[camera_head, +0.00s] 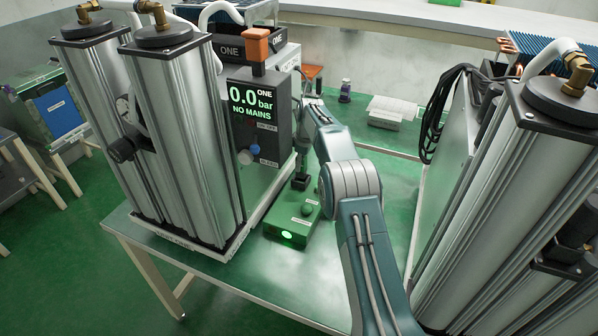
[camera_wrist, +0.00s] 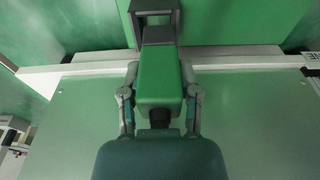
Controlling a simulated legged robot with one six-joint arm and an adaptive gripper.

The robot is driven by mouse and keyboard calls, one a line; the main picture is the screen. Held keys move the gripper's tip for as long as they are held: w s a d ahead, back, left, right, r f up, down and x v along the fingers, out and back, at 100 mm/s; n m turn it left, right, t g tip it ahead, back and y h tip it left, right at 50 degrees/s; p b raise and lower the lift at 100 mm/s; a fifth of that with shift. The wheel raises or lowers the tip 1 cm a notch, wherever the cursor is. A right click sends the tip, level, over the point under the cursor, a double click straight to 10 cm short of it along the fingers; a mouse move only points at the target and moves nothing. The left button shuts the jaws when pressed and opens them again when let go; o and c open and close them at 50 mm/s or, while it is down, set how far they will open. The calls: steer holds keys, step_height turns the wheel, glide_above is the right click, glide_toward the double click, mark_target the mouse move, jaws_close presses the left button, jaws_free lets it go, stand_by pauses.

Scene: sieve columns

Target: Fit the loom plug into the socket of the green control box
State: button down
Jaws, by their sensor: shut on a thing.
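The green control box (camera_head: 298,222) lies on the table between the two column units, with a lit green lamp on its front end and a round button on top. My gripper (camera_head: 304,158) points down over its rear end. A dark collar (camera_head: 300,183) shows there between gripper and box. In the wrist view, my gripper (camera_wrist: 160,95) has a finger on each side of a green block, which I take to be the loom plug (camera_wrist: 160,78). A black round part shows at its near end. A grey frame (camera_wrist: 155,14) is at its far end. I cannot tell whether plug and socket are joined.
Another column unit (camera_head: 500,190) with black hoses is at right. Bare green table (camera_head: 325,270) shows in front of the box.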

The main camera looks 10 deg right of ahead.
steer(key=shift+w+a+f, duration=0.15)
steer(key=shift+w+f, duration=0.05)
steer(key=shift+f, duration=0.1)
steer(key=f, duration=0.3)
steer(key=shift+w+d+f, duration=0.1)
steer(key=shift+w+d, duration=0.05)
steer(key=shift+d, duration=0.05)
steer(key=shift+f, duration=0.1)
steer(key=shift+a, duration=0.1)
steer(key=shift+f, duration=0.1)
steer(key=shift+c, duration=1.6)
jaws_free()
steer(key=shift+a, duration=0.1)
